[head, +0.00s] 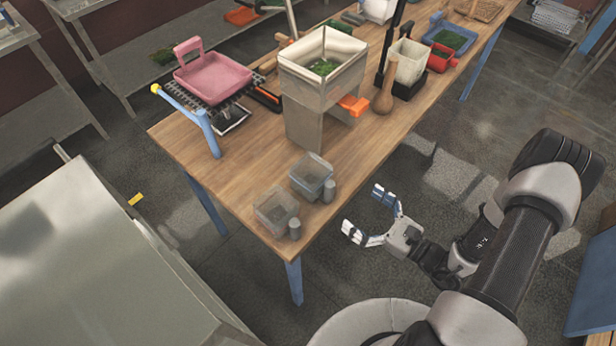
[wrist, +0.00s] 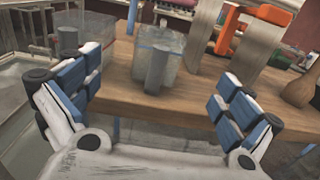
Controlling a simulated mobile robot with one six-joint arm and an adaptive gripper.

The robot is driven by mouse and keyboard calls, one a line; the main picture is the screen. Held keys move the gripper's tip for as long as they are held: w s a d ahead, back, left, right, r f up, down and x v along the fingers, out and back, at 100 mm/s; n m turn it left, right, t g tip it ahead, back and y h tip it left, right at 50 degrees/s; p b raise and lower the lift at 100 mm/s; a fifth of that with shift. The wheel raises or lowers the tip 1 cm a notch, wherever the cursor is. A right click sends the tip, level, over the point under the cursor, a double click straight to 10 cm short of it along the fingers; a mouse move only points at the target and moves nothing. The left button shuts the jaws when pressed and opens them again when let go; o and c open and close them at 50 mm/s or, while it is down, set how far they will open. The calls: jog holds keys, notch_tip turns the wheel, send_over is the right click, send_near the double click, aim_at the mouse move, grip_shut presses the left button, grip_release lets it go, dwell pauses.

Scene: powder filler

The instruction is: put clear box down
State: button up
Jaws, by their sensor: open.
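Two clear boxes stand upright near the front corner of the wooden table. One clear box (head: 276,212) is nearest the corner, and the other clear box (head: 311,175), with a bluish rim, is just behind it to the right. Each has a small grey cylinder at its side. In the wrist view, the bluish-rimmed box (wrist: 173,52) is ahead, partly hidden by its cylinder (wrist: 156,69). My gripper (head: 366,213) is off the table's right edge, with its fingers spread wide and empty. It is apart from both boxes; its fingers also frame the wrist view (wrist: 160,100).
The wooden table (head: 240,165) has bare room around the boxes. A filler hopper (head: 318,75) with an orange outlet (head: 353,105) stands behind them. A pink tray (head: 212,77) on a rack is at left, and a wooden pestle-like piece (head: 384,95) stands right of the filler.

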aim_at(314, 174)
jog(key=b+x, duration=0.1)
jog(key=x, duration=1.5)
jog(key=shift+w+b, duration=0.15)
jog(key=shift+b, duration=0.15)
jog(key=shift+d, duration=0.1)
jog(key=shift+c, duration=0.2)
jog(key=c, duration=1.2)
jog(key=shift+c, duration=0.2)
